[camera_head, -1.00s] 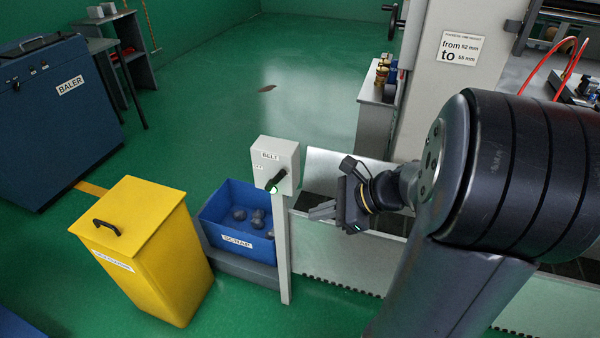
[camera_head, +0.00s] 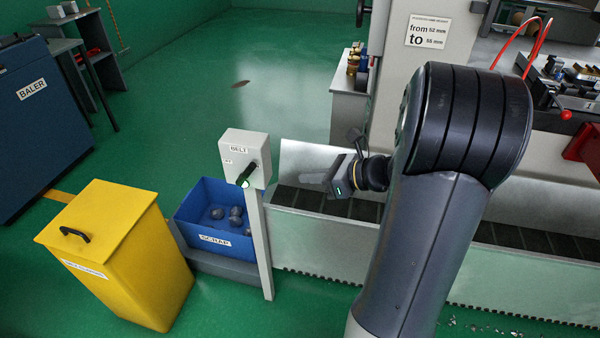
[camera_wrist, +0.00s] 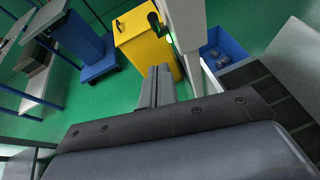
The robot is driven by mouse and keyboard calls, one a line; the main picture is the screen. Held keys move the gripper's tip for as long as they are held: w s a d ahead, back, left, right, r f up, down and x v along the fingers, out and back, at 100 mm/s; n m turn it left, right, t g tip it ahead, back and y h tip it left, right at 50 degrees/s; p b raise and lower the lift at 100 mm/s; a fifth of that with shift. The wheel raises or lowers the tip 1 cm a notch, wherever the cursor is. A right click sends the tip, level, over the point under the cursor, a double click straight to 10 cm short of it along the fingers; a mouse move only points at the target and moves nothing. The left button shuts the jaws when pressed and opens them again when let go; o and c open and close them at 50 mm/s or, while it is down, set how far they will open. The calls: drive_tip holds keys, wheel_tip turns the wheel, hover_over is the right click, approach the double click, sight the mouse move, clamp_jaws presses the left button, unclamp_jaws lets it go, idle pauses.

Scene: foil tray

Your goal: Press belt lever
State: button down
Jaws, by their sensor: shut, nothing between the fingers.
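The belt box (camera_head: 244,158) is a light grey box labelled BELT on a pale post. Its black lever (camera_head: 248,174) slants on the front face, with a green glow at its lower left end. In the wrist view the lever (camera_wrist: 155,22) shows at the top, beside a green light. My gripper (camera_head: 312,178) is shut and empty, to the right of the box and post, apart from them, above the conveyor. In the wrist view my gripper's fingers (camera_wrist: 157,75) are together and point toward the yellow bin, below the lever in the picture.
The conveyor (camera_head: 320,240) with dark slats runs right from the post. A blue SCRAP bin (camera_head: 190,205) holding several grey lumps stands behind the post. A yellow lidded bin (camera_head: 125,270) stands at left, a blue baler (camera_head: 40,130) farther left. Green floor is open behind.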

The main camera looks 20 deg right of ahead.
sight(248, 171)
drive_tip(key=w+a+f, duration=0.1)
drive_tip(key=w+a, duration=0.7)
drive_tip(key=shift+f, duration=0.35)
drive_tip(key=shift+r+p, duration=0.1)
drive_tip(key=shift+p, duration=0.3)
